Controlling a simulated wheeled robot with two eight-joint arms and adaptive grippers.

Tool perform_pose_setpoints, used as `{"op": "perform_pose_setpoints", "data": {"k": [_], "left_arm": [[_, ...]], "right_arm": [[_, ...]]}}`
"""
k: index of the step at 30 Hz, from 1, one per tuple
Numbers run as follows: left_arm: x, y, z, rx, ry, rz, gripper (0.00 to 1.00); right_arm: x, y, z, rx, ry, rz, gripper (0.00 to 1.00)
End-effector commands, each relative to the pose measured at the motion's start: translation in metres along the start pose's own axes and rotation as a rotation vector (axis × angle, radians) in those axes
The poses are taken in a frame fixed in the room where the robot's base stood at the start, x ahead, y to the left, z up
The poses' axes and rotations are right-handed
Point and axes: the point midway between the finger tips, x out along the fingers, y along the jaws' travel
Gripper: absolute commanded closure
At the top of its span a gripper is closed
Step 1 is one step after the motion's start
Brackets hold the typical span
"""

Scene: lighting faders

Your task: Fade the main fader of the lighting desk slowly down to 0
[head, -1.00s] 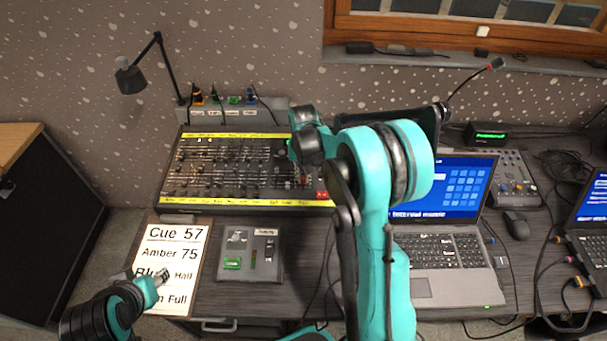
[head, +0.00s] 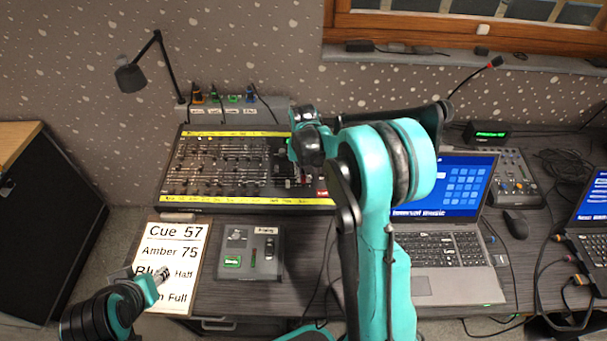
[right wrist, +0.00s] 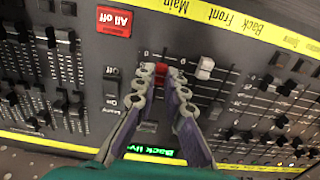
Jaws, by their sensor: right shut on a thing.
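The lighting desk (head: 240,203) is a dark panel with yellow label strips and rows of faders. In the right wrist view, a red fader cap (right wrist: 161,69) lies below the "Main" label (right wrist: 182,6). The two fingertips of my right gripper (right wrist: 160,80) are shut on this cap from both sides and partly hide it. The scale beside it is too small to read surely. In the head view my right arm reaches over the desk's right part and hides some of it. My left gripper (head: 162,276) hovers over the cue sheet (head: 177,240), away from the desk.
A white fader cap (right wrist: 205,67) stands just right of the main fader. A red "All off" button (right wrist: 114,21) is at its upper left. A small switch box (head: 250,253) lies in front of the desk. A laptop (head: 445,247) is to the right, a lamp (head: 130,77) behind left.

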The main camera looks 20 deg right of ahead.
Motion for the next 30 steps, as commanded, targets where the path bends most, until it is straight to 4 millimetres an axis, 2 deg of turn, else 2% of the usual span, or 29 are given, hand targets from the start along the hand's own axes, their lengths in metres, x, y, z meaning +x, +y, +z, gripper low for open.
{"op": "perform_pose_setpoints", "data": {"k": [30], "left_arm": [[0.0005,0.0000,0.0003,0.000,0.000,0.000,0.60]], "right_arm": [[0.0002,-0.0002,0.0063,0.000,0.000,0.000,1.00]]}}
